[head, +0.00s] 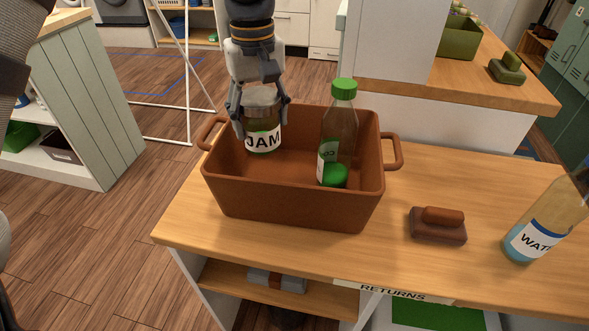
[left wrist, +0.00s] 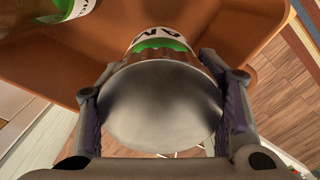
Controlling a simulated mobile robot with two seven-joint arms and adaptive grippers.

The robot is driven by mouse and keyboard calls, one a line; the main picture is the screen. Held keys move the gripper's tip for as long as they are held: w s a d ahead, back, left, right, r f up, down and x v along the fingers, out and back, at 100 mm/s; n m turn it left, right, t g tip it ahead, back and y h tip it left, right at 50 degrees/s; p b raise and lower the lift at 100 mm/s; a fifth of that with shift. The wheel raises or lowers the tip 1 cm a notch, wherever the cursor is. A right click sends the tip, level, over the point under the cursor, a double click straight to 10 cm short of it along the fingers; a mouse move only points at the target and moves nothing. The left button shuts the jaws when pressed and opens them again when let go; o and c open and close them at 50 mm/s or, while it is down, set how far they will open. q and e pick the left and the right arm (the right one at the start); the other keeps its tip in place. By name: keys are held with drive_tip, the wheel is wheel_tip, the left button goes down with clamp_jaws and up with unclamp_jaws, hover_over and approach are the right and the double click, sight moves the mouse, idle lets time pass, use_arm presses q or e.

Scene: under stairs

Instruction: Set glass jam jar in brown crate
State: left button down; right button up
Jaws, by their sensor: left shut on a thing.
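The glass jam jar (head: 263,138) has a white JAM label, green-tinted contents and a grey lid. My left gripper (head: 261,108) comes down from above and is shut on the jar near its lid. The jar is upright inside the left part of the brown crate (head: 293,198); I cannot tell whether it touches the crate floor. In the left wrist view the lid (left wrist: 160,106) fills the space between the fingers, with the crate wall (left wrist: 245,30) behind it. My right gripper is not in view.
A green-capped bottle (head: 338,140) stands in the crate's right part. A brown brush-like block (head: 438,226) and a WATER bottle (head: 546,218) are on the wooden counter (head: 450,185) to the right. A low white partition (head: 400,40) rises behind.

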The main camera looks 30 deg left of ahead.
sight(259, 96)
use_arm(q)
wheel_tip(259, 96, down, 9)
drive_tip(key=shift+r, duration=0.2)
drive_tip(key=shift+f, duration=0.15)
drive_tip(key=c, duration=0.5)
unclamp_jaws()
wheel_tip(259, 96, up, 12)
drive_tip(key=shift+r, duration=0.15)
